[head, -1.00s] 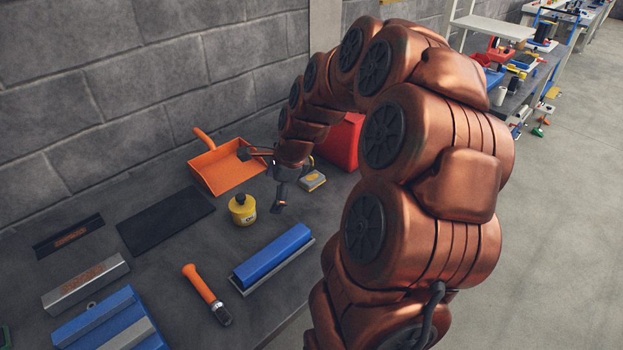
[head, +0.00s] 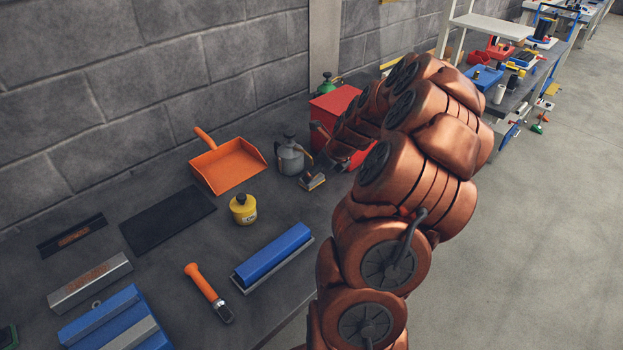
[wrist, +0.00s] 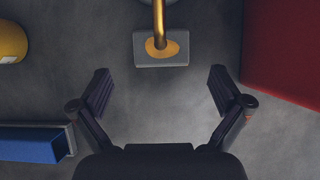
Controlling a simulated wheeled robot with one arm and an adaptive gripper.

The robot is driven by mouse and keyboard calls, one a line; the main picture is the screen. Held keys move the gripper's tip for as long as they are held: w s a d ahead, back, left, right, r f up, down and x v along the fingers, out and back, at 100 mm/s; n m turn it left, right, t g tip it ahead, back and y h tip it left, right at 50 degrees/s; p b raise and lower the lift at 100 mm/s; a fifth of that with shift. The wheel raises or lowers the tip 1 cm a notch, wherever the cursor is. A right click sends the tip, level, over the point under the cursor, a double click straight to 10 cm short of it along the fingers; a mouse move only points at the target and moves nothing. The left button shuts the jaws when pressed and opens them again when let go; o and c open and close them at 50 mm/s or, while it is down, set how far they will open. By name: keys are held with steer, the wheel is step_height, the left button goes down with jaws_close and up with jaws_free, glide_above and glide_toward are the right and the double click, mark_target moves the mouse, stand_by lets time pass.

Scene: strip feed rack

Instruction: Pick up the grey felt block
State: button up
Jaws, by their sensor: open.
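The grey felt block (wrist: 143,53) lies on the bench at the top middle of the wrist view, with a yellow-orange oval on its top. A brass-coloured rod crosses in front of part of it. In the head view the block (head: 313,184) sits beside the grey oil can, partly hidden near my arm's end. My gripper (wrist: 160,86) is open and empty, its two fingers spread wide. In the wrist view the block is beyond the fingertips, roughly centred between them and not touched.
A red box (head: 327,112) stands behind, close on the right in the wrist view. The grey can (head: 291,158), yellow pot (head: 243,211), orange dustpan (head: 229,168) and blue bar (head: 272,254) are nearby. Bare bench lies between the fingers.

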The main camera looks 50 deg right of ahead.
steer(key=x, duration=0.1)
steer(key=p+x, duration=0.1)
steer(key=x, duration=0.1)
steer(key=shift+w+d+p, duration=0.1)
steer(key=shift+w+p, duration=0.2)
steer(key=shift+w, duration=0.15)
steer(key=shift+w+f, duration=0.25)
steer(key=shift+f, duration=0.3)
steer(key=c, duration=0.9)
